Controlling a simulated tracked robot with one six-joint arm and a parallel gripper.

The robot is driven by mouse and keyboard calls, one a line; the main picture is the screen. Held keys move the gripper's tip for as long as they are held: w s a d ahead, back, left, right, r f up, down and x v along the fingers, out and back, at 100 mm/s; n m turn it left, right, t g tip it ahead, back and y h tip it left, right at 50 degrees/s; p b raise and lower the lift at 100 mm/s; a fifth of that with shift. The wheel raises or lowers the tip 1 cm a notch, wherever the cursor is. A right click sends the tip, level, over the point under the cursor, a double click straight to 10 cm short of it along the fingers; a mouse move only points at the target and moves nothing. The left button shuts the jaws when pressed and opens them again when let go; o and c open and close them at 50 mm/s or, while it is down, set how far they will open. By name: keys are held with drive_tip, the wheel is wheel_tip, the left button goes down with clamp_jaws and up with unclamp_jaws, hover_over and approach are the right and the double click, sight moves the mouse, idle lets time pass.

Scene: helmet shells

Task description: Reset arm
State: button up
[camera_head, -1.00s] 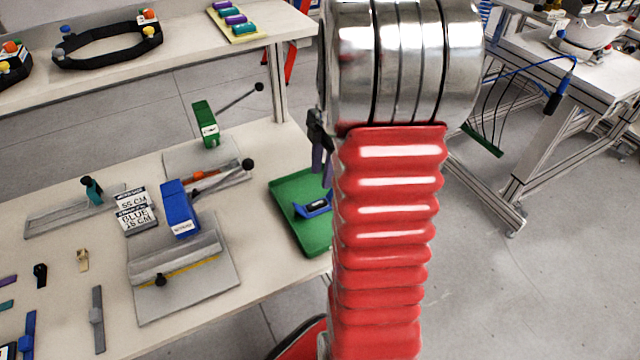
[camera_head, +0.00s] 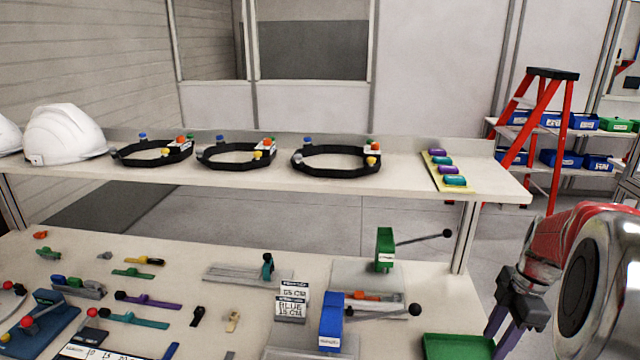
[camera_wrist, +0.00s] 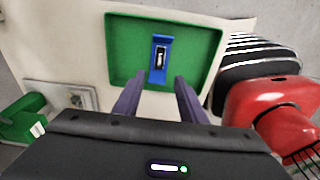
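My gripper (camera_head: 505,335) is at the right of the head view, over the right end of the table and near the green tray (camera_head: 443,346). In the wrist view its two purple-grey fingers (camera_wrist: 160,98) stand apart with nothing between them. They point toward the green tray (camera_wrist: 118,50). A blue piece with a dark and white insert (camera_wrist: 160,58) lies in that tray, beyond the fingertips and apart from them. The red part of my arm (camera_head: 570,235) shows at the right edge of the head view.
A shelf behind carries black headbands (camera_head: 335,160), a white helmet shell (camera_head: 62,135) and a yellow plate of coloured pads (camera_head: 446,170). A red ladder (camera_head: 540,125) stands at the back right.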

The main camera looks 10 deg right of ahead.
drive_tip(key=s+a+r+m+t, duration=0.1)
drive_tip(key=s+a+r+m, duration=0.2)
drive_tip(key=a, duration=0.6)
drive_tip(key=s+a+r+m+t+h, duration=0.1)
drive_tip(key=s+a+r+m+t, duration=0.1)
drive_tip(key=a+m, duration=0.4)
drive_tip(key=s+a+r+m+t, duration=0.2)
drive_tip(key=s+a+r+m, duration=0.2)
drive_tip(key=a, duration=1)
drive_tip(key=shift+s+r+m, duration=0.4)
drive_tip(key=shift+r+m, duration=0.2)
drive_tip(key=shift+m, duration=0.2)
drive_tip(key=shift+c, duration=0.3)
idle(0.5)
